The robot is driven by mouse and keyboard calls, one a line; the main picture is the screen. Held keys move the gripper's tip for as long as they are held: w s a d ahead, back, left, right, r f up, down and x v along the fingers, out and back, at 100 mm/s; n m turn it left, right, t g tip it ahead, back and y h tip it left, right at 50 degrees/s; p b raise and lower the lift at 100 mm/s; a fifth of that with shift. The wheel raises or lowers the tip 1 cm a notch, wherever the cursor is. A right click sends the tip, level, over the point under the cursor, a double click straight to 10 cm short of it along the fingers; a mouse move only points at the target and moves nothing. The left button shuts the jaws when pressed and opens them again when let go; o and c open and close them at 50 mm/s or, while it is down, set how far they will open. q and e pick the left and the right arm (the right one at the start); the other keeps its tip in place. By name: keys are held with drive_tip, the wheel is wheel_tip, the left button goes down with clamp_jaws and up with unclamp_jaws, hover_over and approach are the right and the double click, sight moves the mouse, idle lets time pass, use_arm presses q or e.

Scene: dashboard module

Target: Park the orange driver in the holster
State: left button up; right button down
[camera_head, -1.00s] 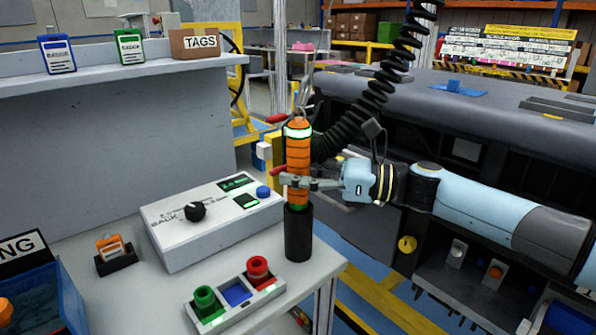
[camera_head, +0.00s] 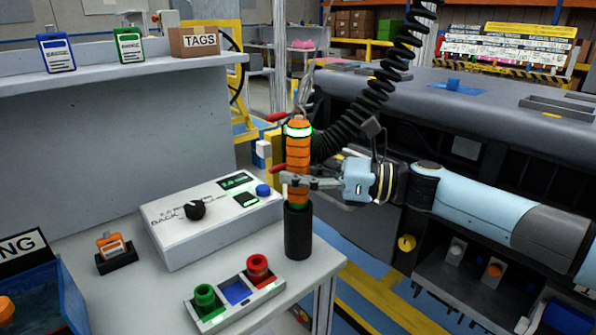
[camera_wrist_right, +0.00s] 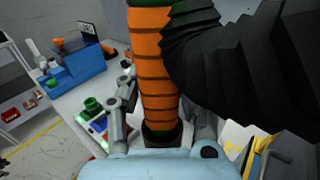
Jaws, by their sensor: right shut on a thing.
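The orange driver (camera_head: 299,158) stands upright with a white-green band near its top and a coiled black cable behind it. Its lower end is in or at the mouth of the black cylindrical holster (camera_head: 298,232) at the table's right edge. My right gripper (camera_head: 293,182) is shut on the driver's lower body, just above the holster. In the right wrist view the ribbed orange driver (camera_wrist_right: 155,75) runs down between my fingers to the dark holster ring (camera_wrist_right: 160,136). How deep it sits inside is hidden. My left gripper is not in view.
A white control box (camera_head: 215,222) with a black knob stands left of the holster. A tray with green and red buttons (camera_head: 235,291) lies in front. An orange piece in a black stand (camera_head: 112,250) and a blue bin (camera_head: 70,300) are further left. The dashboard (camera_head: 480,120) is at right.

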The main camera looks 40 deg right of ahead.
drive_tip(key=shift+f, duration=0.1)
drive_tip(key=c, duration=0.8)
unclamp_jaws()
drive_tip(key=shift+c, duration=0.2)
